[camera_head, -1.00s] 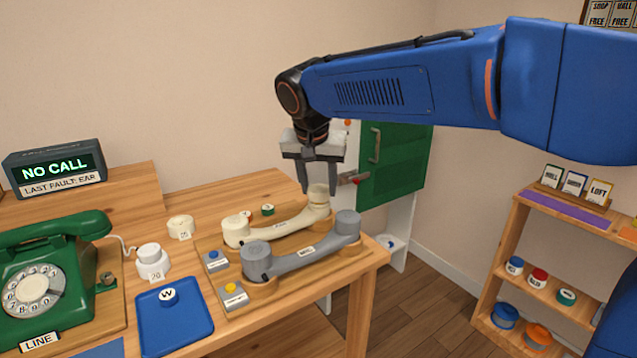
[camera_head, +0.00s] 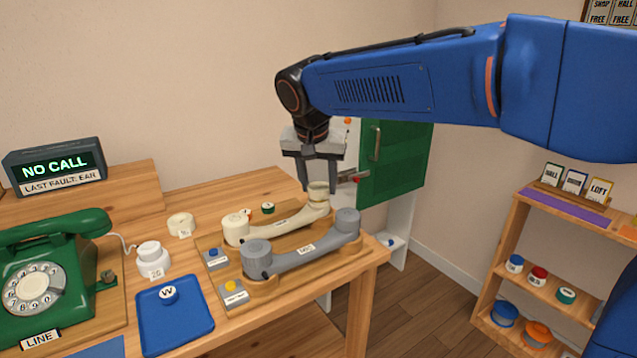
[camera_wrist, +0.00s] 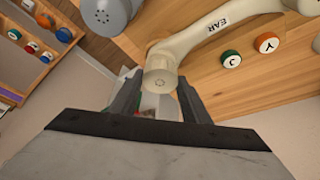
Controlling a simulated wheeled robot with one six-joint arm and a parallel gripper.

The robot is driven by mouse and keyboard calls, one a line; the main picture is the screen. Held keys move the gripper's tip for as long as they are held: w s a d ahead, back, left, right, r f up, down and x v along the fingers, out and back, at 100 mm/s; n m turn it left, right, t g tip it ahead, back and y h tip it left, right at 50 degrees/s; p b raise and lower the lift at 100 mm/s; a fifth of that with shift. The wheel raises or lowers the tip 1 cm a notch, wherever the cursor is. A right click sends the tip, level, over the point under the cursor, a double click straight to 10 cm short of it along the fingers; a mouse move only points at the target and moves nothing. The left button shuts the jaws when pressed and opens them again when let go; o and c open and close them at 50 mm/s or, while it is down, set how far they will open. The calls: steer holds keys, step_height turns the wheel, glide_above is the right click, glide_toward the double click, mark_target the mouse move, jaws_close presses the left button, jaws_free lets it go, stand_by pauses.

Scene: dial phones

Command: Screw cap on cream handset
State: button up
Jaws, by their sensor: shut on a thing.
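The cream handset (camera_head: 283,221) lies in a wooden cradle on the table, behind a grey handset (camera_head: 305,253). A cream cap (camera_head: 318,188) sits at its far right end. My gripper (camera_head: 319,190) points down with its fingers on either side of this cap, shut on it. In the wrist view the cap (camera_wrist: 160,82) shows its round face between the two fingertips (camera_wrist: 159,80), at the end of the handset marked EAR (camera_wrist: 200,35). Whether the cap is fully seated or level cannot be told.
A green door (camera_head: 395,160) is behind the gripper. A shelf (camera_head: 545,285) with coloured caps stands at right.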

steer(key=shift+f, duration=0.65)
stand_by(0.3)
steer(key=o, duration=1)
steer(key=shift+r, duration=0.1)
steer(key=v, duration=1.7)
